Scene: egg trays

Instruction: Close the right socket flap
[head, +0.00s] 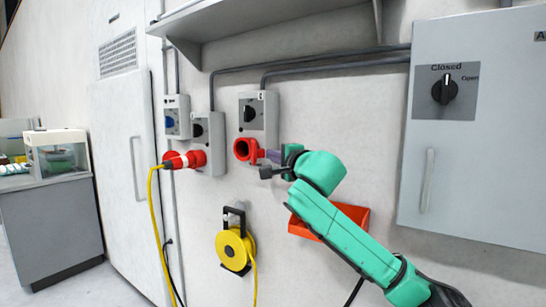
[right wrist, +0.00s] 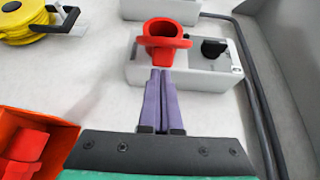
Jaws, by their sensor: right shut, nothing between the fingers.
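The right socket (head: 242,150) is a red round fitting on a grey wall box (head: 259,111) with a black knob. Its dark opening shows in the head view, so it is uncovered. It also shows in the right wrist view (right wrist: 165,27), where a red rim-like piece, apparently the flap (right wrist: 172,43), stands at its near edge. My right gripper (head: 264,155) has purple fingers, shut and empty. In the right wrist view the fingertips (right wrist: 160,71) are just short of the flap; I cannot tell whether they touch it. My left gripper is not in view.
Left of it, a red plug (head: 190,159) with a yellow cable sits at the other socket box (head: 210,130). A yellow cable reel (head: 233,249) hangs below. A red bin (head: 352,213) is behind my right arm. A grey switch cabinet (head: 480,190) stands right; a shelf (head: 270,20) is above.

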